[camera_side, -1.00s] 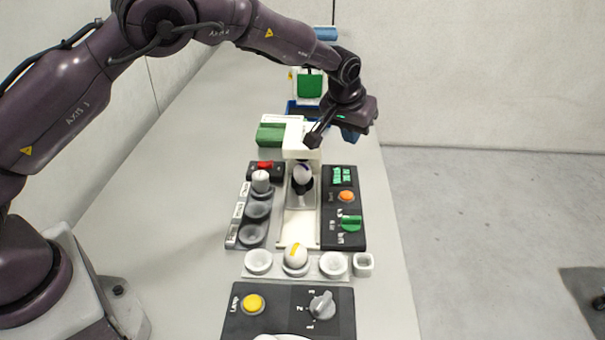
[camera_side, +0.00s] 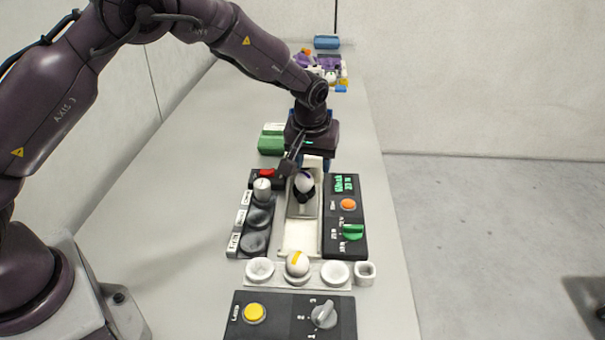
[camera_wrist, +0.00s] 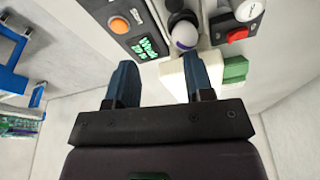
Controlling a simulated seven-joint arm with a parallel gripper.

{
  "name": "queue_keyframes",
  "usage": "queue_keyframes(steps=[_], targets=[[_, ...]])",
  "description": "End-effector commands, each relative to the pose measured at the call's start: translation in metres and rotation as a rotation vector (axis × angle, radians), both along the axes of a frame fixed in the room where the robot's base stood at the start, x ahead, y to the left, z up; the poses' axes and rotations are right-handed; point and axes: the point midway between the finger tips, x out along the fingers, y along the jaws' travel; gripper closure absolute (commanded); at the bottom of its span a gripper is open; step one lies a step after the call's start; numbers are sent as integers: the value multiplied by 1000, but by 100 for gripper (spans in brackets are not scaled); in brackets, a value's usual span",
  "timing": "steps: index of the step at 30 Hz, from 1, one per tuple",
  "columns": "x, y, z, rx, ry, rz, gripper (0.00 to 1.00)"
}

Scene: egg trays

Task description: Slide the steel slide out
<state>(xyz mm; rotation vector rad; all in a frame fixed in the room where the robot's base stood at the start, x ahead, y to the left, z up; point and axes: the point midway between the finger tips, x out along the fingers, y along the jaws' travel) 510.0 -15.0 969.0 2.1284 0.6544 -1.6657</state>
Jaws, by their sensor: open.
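The steel slide (camera_side: 301,207) lies in a pale channel (camera_side: 299,238) between two dark control panels in the side view. A white egg with a purple mark (camera_side: 304,182) sits in a black cup on the slide. The egg also shows in the wrist view (camera_wrist: 185,36). My gripper (camera_side: 304,166) is low over the far end of the channel, beside a white housing (camera_side: 313,161) that it partly hides. In the wrist view my gripper (camera_wrist: 161,85) is open, its blue fingers apart, with the white housing (camera_wrist: 172,75) at the fingertips. Whether they touch is unclear.
The right panel (camera_side: 347,250) has a green display, an orange button and a green knob. A white egg with a yellow stripe (camera_side: 297,262) sits in the front cup row. A green block (camera_side: 270,143) is behind.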

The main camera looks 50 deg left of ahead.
Motion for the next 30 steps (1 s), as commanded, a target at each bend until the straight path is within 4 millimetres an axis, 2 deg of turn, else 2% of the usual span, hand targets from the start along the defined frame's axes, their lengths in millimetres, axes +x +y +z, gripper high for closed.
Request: queue_keyframes(steps=[1,3,11,27,29,30], targets=[[-14,5,-7,-10,24,75,52],[-24,9,-14,-22,40,155,52],[-21,10,-30,-30,35,196,52],[-11,20,-98,-30,34,192,52],[-10,21,-106,-29,35,193,52],[-10,21,-103,-31,32,192,52]])
